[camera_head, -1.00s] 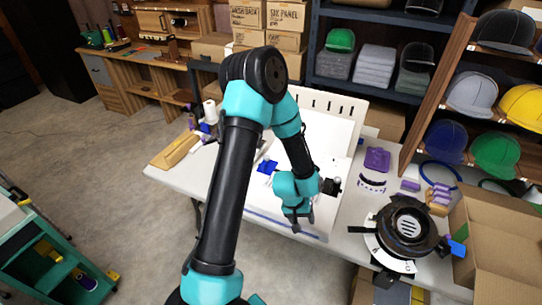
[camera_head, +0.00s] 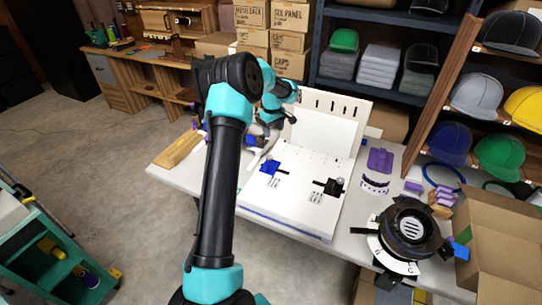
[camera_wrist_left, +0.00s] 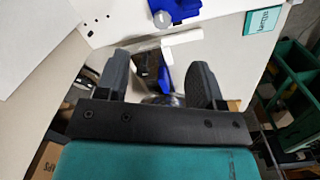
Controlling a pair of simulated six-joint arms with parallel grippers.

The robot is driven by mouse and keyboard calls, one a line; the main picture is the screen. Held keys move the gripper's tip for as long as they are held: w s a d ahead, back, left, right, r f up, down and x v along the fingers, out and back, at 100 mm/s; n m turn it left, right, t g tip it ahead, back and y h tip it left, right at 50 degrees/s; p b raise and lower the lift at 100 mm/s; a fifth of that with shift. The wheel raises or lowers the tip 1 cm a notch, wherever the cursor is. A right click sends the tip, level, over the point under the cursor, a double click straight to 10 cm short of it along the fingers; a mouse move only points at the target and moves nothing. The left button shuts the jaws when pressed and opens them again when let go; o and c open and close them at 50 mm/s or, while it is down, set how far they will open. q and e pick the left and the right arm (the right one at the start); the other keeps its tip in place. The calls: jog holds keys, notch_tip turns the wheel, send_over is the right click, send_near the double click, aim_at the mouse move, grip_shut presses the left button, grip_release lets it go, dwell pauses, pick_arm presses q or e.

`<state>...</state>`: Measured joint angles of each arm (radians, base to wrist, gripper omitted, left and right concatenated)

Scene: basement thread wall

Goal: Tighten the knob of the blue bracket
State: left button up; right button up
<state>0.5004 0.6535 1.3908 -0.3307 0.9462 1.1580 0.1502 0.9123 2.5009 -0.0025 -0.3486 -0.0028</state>
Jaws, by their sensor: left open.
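The blue bracket (camera_head: 270,167) sits on the flat part of the white board, near its left edge. It also shows at the top of the left wrist view (camera_wrist_left: 180,8), with a small round silvery knob (camera_wrist_left: 162,19) at its side. My left gripper is open in the left wrist view (camera_wrist_left: 161,62), its two dark fingers apart. The bracket and knob lie beyond the fingertips, not between them. In the head view my left gripper (camera_head: 264,136) is behind the bracket, by the board's upright panel, partly hidden by my arm. My right gripper is not in view.
A black bracket (camera_head: 328,187) with a round knob stands on the board (camera_head: 290,212), right of the blue one. Purple parts (camera_head: 380,160), a round black device (camera_head: 409,229) and an open cardboard box (camera_head: 500,250) are to the right. Loose items crowd the table's left.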

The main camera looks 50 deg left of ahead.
aim_at(269, 156)
pick_arm(q)
jog(key=shift+s+a+r+n, duration=0.1)
jog(key=shift+a+r+n, duration=0.15)
jog(key=shift+a+r, duration=0.3)
jog(key=shift+s+a+r+n, duration=0.1)
jog(key=shift+a+r+n, duration=0.2)
jog(key=shift+a, duration=0.3)
jog(key=shift+f, duration=0.1)
notch_tip(269, 156, down, 17)
jog(key=shift+f, duration=0.15)
jog(key=c, duration=0.9)
jog(key=shift+c, duration=0.2)
